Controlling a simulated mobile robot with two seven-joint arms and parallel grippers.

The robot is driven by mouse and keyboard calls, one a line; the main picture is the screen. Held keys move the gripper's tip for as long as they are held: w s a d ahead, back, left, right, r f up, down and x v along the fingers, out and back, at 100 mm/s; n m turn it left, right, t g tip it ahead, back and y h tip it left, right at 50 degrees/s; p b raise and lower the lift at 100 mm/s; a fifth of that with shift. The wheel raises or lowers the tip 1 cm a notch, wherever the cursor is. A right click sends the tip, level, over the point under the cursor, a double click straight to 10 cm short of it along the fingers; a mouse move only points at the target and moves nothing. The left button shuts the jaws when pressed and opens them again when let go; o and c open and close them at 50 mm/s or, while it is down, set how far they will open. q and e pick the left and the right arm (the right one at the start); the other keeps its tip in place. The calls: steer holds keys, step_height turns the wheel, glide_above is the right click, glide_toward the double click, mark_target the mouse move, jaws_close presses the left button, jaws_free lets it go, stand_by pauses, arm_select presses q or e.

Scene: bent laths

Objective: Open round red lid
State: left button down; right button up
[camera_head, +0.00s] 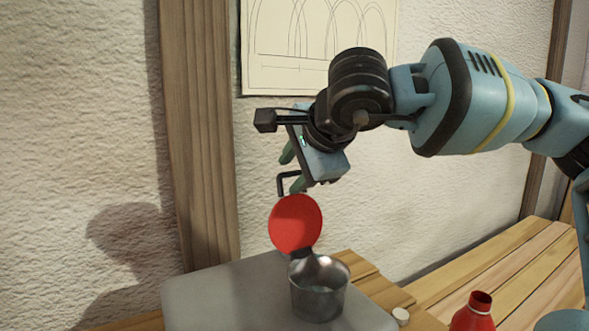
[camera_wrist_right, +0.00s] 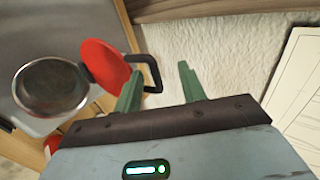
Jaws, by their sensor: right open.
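The round red lid (camera_head: 295,224) stands tilted up on its hinge at the rim of a grey metal pot (camera_head: 319,288). A dark bracket-shaped handle (camera_wrist_right: 149,73) sticks out from the lid's outer face. My right gripper (camera_head: 292,168) is above the lid. My left gripper is out of view.
The pot stands on a grey slab (camera_head: 225,292) on a wooden slatted bench (camera_head: 480,265). A rough wall with a wooden post (camera_head: 200,130) and a drawing (camera_head: 290,50) stands behind.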

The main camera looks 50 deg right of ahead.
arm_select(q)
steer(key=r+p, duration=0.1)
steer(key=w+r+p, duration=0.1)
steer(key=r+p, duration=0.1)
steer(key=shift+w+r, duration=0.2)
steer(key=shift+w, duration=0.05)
arm_select(e)
steer(key=v, duration=0.8)
steer(key=shift+s, duration=0.35)
steer(key=shift+a+r, duration=0.15)
steer(key=shift+r, duration=0.05)
arm_select(q)
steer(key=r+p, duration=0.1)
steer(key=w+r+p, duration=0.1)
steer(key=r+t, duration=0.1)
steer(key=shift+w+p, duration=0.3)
steer(key=shift+p, duration=0.1)
arm_select(e)
steer(key=s+a+r, duration=0.2)
steer(key=s+a, duration=0.2)
steer(key=s, duration=0.9)
steer(key=shift+s, duration=0.2)
steer(key=shift+a, duration=0.1)
